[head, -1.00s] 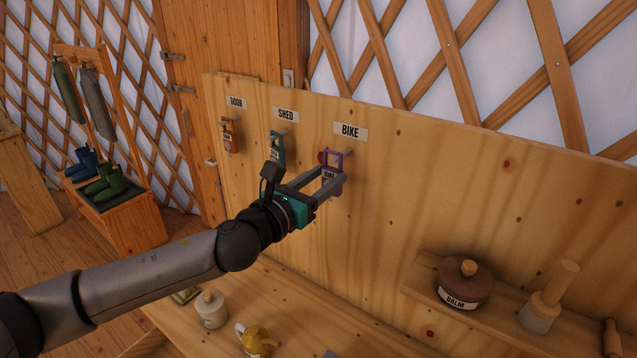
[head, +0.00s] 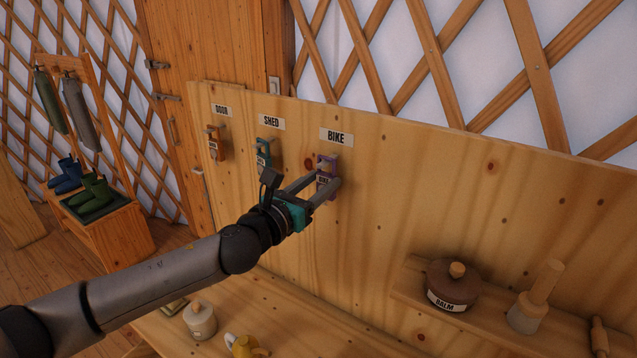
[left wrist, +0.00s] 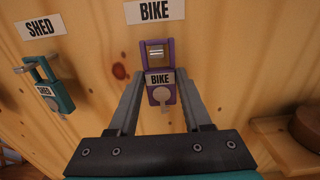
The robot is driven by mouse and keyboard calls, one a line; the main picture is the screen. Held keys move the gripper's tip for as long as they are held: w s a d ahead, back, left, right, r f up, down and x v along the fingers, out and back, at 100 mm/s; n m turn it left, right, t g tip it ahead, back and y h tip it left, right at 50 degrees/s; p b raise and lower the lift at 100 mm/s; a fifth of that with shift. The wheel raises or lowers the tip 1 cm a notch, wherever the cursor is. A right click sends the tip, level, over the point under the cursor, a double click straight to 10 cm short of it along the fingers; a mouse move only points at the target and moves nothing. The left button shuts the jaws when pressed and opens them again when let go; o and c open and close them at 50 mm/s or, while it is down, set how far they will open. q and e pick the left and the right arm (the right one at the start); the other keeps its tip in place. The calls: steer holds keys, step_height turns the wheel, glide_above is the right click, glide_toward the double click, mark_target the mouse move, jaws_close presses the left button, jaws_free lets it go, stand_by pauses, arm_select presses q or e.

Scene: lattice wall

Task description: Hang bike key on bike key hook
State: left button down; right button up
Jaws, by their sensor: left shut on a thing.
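The bike key (head: 326,166) is a purple tag with an open loop on top and a white BIKE label. It also shows upright in the left wrist view (left wrist: 160,92), a silvery key on its lower part. My left gripper (head: 325,184) is shut on its sides, close to the wooden board. The bike key hook (left wrist: 155,52) is a short metal peg under the BIKE sign (head: 336,137). In the left wrist view the peg shows inside the loop's opening; how far it passes through is hard to tell. My right gripper is not in view.
A teal shed key (head: 262,152) and an orange door key (head: 214,143) hang on pegs to the left. The board right of the bike key is bare.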

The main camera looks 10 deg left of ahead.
arm_select(q)
steer(key=shift+c, duration=1.3)
jaws_free()
steer(key=b+v, duration=0.3)
steer(key=v, duration=1.2)
steer(key=shift+s, duration=0.15)
